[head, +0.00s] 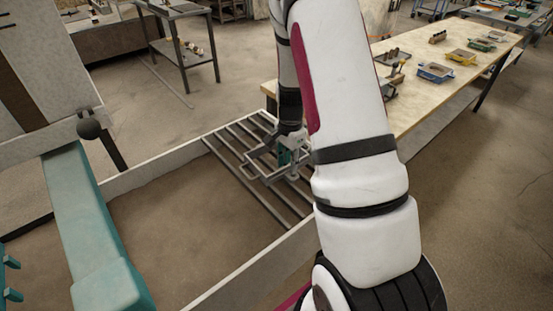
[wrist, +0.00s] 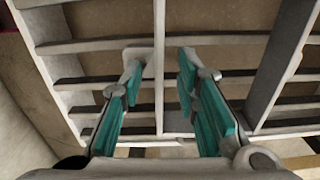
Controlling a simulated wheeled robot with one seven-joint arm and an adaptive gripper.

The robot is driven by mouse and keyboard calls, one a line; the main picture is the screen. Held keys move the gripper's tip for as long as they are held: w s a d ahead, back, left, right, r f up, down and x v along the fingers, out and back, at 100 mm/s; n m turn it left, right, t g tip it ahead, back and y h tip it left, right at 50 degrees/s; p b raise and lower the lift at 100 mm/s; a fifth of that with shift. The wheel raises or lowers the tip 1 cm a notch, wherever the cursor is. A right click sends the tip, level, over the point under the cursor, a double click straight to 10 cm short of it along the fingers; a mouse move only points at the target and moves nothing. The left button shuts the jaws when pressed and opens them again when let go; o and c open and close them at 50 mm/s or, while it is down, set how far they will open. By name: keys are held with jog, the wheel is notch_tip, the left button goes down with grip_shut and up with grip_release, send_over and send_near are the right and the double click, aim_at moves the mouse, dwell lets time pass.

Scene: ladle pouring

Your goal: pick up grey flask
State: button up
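I cannot make out the grey flask for certain. A small greyish piece (head: 497,36) stands toward the far end of the wooden table, too small to identify. My gripper (head: 268,160) is low over a slatted metal rack, well to the left of that table. In the wrist view my gripper (wrist: 162,75) has its teal-padded fingers apart, with slats and a pale bar visible between them. I see nothing held in it. My arm covers part of the table's near end.
The slatted rack (head: 222,150) sits in a low pale-walled frame (head: 150,172). A teal beam (head: 85,215) stands at left. Floor is open right of the table.

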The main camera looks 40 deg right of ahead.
jog(key=shift+f, duration=0.25)
jog(key=shift+c, duration=0.5)
grip_shut()
jog(key=shift+r, duration=0.1)
